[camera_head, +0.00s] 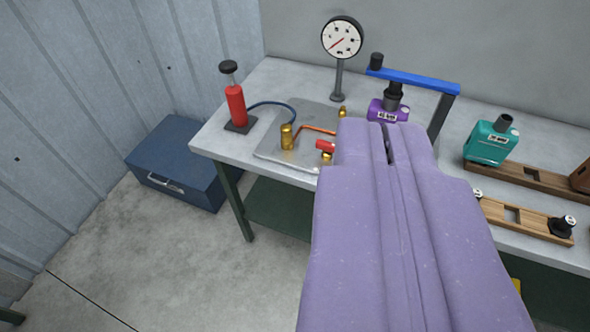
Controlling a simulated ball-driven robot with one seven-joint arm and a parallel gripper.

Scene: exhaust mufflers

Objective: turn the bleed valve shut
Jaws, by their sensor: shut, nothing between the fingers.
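A red handle (325,146) with brass (327,156) just below it looks like the bleed valve. It sits at the right side of a metal plate (270,152) on the bench, and its right end is hidden behind my gripper. A copper pipe (313,129) runs toward it from a taller brass fitting (287,138). My purple gripper (386,130) is shut and empty. It fills the lower middle of the view, with its tips just right of the red handle in the picture. I cannot tell the gap in depth.
A red hand pump (235,105) with a blue hose stands left on the bench (215,134). A gauge (342,38) on a post stands behind. A blue-armed clamp (420,82) over a purple block (388,112), a teal block (490,143) and wooden racks (515,217) are right.

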